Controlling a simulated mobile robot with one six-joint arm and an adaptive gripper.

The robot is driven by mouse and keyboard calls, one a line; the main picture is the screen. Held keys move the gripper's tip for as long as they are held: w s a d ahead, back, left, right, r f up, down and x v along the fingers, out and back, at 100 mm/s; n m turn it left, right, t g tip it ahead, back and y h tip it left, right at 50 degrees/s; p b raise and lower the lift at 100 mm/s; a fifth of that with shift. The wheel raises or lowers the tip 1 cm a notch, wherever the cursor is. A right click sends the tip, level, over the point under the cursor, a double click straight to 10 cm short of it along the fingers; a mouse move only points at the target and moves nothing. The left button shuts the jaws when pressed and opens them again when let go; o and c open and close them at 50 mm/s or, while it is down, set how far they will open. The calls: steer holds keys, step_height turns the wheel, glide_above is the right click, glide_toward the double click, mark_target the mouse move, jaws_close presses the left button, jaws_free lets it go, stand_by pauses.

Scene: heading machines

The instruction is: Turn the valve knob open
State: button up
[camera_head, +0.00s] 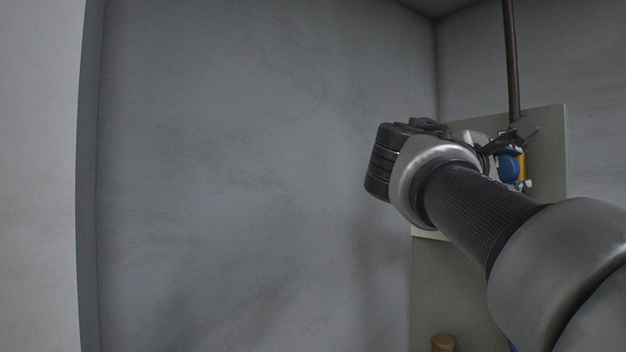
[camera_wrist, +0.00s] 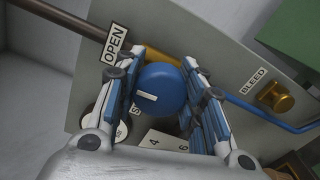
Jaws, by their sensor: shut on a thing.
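The valve knob (camera_wrist: 162,90) is round and blue with a white line mark on its face. It sits on a grey-green panel in front of a yellow part. In the wrist view my gripper (camera_wrist: 160,92) has its two fingers on either side of the knob, shut on it. An OPEN label (camera_wrist: 115,44) stands to the upper left of the knob, and another label below left is mostly hidden by a finger. In the head view the knob (camera_head: 509,167) shows partly behind my gripper (camera_head: 515,140), and the fingers are partly hidden by my wrist.
A brown pipe (camera_head: 511,60) runs up from the panel (camera_head: 552,150). In the wrist view a brass knob (camera_wrist: 277,98) beside a BLEED label (camera_wrist: 253,85) and a blue pipe (camera_wrist: 300,127) lie to the right. A green box (camera_wrist: 295,35) is at the upper right. Grey walls enclose the corner.

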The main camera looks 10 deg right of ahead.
steer(key=shift+m, duration=0.4)
steer(key=o, duration=1.1)
steer(key=shift+o, duration=0.2)
steer(key=v, duration=1.2)
steer(key=shift+s, duration=0.1)
steer(key=s+a+f+y+b, duration=0.15)
steer(key=f+y+b, duration=0.25)
steer(key=f, duration=1.2)
steer(key=s+a+f+y+b, duration=0.15)
steer(key=f+y+b, duration=0.25)
steer(key=f, duration=1.3)
steer(key=s+a+f+m+y+b, duration=0.2)
steer(key=s+a+f+y, duration=0.1)
steer(key=f, duration=0.6)
steer(key=s+a+f+m+g+y+b, duration=0.1)
steer(key=s+a+f, duration=0.4)
steer(key=f, duration=0.5)
steer(key=s+a+f+m+g+y+b, duration=0.1)
steer(key=s+a+f+m+y+b, duration=0.2)
steer(key=f, duration=0.7)
steer(key=shift+s+a+m+y, duration=0.3)
steer(key=shift+s+a+y, duration=0.2)
steer(key=shift+y, duration=0.3)
